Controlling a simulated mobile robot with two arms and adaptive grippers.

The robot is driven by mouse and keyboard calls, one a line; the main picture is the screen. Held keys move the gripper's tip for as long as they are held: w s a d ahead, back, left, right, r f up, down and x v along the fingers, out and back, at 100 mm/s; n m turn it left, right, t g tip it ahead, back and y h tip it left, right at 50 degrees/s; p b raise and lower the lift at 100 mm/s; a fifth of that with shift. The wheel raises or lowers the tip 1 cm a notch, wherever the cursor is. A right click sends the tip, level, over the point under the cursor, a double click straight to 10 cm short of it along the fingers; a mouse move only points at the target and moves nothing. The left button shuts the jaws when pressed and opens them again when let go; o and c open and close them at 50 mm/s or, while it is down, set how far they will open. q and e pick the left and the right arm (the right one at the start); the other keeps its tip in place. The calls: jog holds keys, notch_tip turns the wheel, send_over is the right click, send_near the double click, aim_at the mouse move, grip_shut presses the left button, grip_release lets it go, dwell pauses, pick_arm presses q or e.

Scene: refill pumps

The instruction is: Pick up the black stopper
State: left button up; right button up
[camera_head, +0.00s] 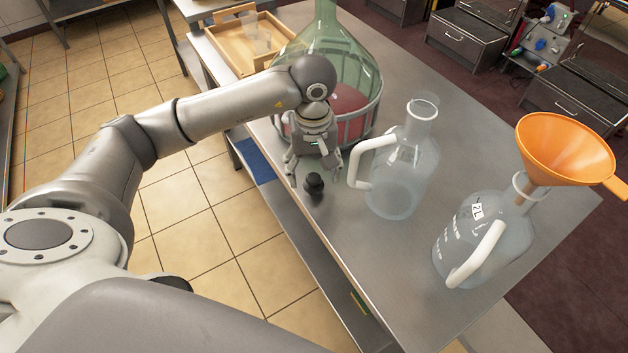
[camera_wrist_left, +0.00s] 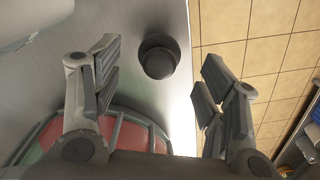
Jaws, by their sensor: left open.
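The black stopper (camera_head: 314,184) stands on the metal table near its left edge, in front of the green demijohn. My left gripper (camera_head: 318,171) is open and empty, pointing down just above and behind the stopper. In the left wrist view the stopper (camera_wrist_left: 159,57) shows from above, ahead of the two spread fingers (camera_wrist_left: 157,88) and roughly centred between them. No finger appears to touch it. My right gripper is not in view.
The green demijohn (camera_head: 331,48) with red liquid sits in a grey basket behind my gripper. A clear handled jug (camera_head: 402,165) stands just right of the stopper. A 2L bottle (camera_head: 478,240) holds an orange funnel (camera_head: 566,150). The table's front (camera_head: 400,290) is clear.

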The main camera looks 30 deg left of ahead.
aim_at(313, 178)
pick_arm(q)
notch_tip(313, 178, down, 3)
jog(key=shift+f+p, duration=0.2)
jog(key=shift+p, duration=0.2)
jog(key=shift+f, duration=0.35)
jog(key=c, duration=0.9)
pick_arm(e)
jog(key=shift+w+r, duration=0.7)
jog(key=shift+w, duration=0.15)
